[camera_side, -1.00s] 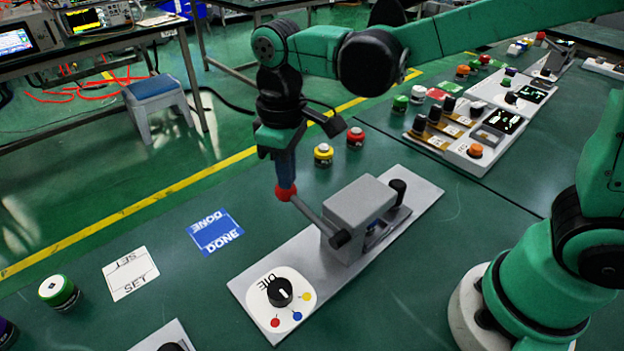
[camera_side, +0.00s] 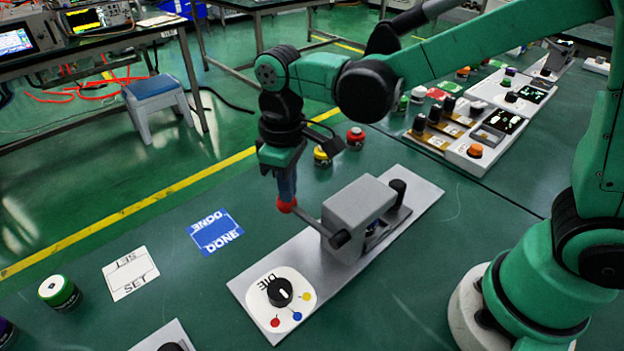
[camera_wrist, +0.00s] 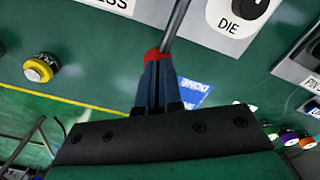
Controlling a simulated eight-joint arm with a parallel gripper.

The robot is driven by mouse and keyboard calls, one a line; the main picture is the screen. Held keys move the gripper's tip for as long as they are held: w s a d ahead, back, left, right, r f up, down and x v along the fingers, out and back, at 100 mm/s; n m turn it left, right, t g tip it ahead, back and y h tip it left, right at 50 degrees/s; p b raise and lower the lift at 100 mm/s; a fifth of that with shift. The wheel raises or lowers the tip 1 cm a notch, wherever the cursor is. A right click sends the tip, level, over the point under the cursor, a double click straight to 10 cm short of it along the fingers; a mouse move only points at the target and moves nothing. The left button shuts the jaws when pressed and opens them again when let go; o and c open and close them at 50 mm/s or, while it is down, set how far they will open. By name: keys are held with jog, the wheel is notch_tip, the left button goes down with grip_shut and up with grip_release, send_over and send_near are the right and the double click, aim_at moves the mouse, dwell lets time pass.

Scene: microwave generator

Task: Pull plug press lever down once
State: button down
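The press is a grey block (camera_side: 358,212) on a long metal base plate (camera_side: 258,255). Its lever (camera_side: 310,218) slants up to the left from a dark hub and ends in a red ball knob (camera_side: 286,206). My gripper (camera_side: 287,197) points down over the knob, with its blue fingers together and their tips seemingly touching the ball's top. In the wrist view, the fingers (camera_wrist: 155,62) have only a thin gap between them. The red knob (camera_wrist: 152,54) shows at their tips, partly hidden, with the lever rod (camera_wrist: 176,25) beyond.
A DIE dial (camera_side: 280,291) sits on the plate's near end. A black post (camera_side: 397,190) stands at its far end. DONE (camera_side: 216,232) and SET (camera_side: 131,273) cards lie left.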

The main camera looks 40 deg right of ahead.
jog(key=shift+f, duration=0.4)
dwell(0.8)
dwell(0.5)
notch_tip(320, 180, up, 10)
dwell(0.9)
jog(key=shift+d, duration=0.1)
jog(key=s+d+f+m+t, duration=0.1)
jog(key=d+m+t, duration=0.1)
jog(key=d, duration=0.1)
jog(key=s+d+f+m+t, duration=0.1)
jog(key=s+d+m+t, duration=0.1)
jog(key=d, duration=0.2)
jog(key=s+d+f+m+t, duration=0.2)
jog(key=d+t, duration=0.1)
jog(key=shift+s+d, duration=0.1)
jog(key=shift+d, duration=0.25)
